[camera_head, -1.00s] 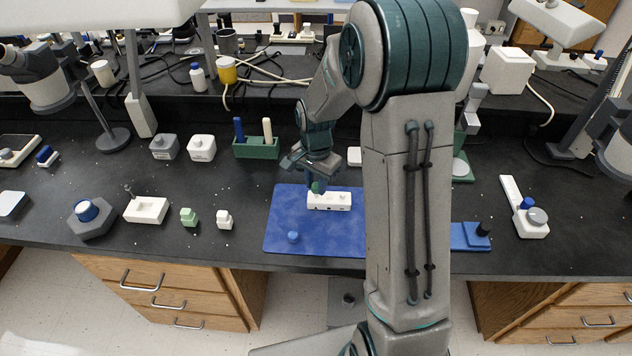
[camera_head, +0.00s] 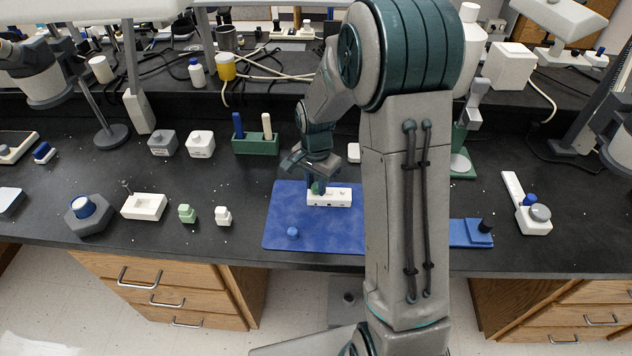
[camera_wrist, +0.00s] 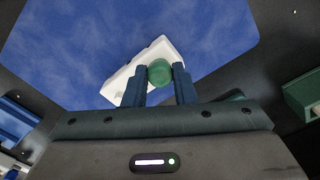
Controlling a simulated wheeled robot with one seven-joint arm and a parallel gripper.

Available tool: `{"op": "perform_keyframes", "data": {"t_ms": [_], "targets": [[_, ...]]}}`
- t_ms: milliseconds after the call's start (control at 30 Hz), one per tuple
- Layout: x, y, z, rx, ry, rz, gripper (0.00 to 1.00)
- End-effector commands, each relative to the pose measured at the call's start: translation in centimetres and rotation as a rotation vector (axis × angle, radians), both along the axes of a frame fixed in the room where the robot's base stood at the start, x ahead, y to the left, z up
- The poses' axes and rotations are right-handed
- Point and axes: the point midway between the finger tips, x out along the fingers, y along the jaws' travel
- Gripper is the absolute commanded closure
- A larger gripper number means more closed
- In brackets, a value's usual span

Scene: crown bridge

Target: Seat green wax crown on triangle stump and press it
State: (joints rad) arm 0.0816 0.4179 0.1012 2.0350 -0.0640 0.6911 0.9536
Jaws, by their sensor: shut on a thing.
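The green wax crown (camera_wrist: 159,72) is between the two blue fingers of my gripper (camera_wrist: 160,84), which is shut on it. In the head view my gripper (camera_head: 316,188) reaches down over the left end of the white block (camera_head: 335,197), and the green crown shows as a small spot there. The white block also shows behind the crown in the wrist view (camera_wrist: 122,82). The triangle stump cannot be made out; the crown and fingers cover part of the block. I cannot tell whether the crown touches the block.
The block lies on a blue mat (camera_head: 280,215), with a small blue ball-like piece (camera_head: 292,232) near the front. A green holder (camera_head: 255,145) stands behind. Small green (camera_head: 187,213) and white (camera_head: 223,215) pieces stand to the left. My arm hides the mat's right part.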

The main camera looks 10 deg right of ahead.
Motion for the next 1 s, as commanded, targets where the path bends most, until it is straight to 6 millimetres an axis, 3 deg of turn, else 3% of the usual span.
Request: {"op": "perform_keyframes", "data": {"t_ms": [167, 200, 267, 667, 1000], "targets": [[0.0, 0.0, -0.6, 0.000, 0.000, 0.000, 0.97], [0.0, 0.0, -0.5, 0.000, 0.000, 0.000, 0.67], [0.0, 0.0, -0.4, 0.000, 0.000, 0.000, 0.51], [0.0, 0.0, 0.4, -0.001, -0.001, 0.000, 0.50], [0.1, 0.0, 7.5, -0.001, -0.006, 0.000, 0.50]]}}
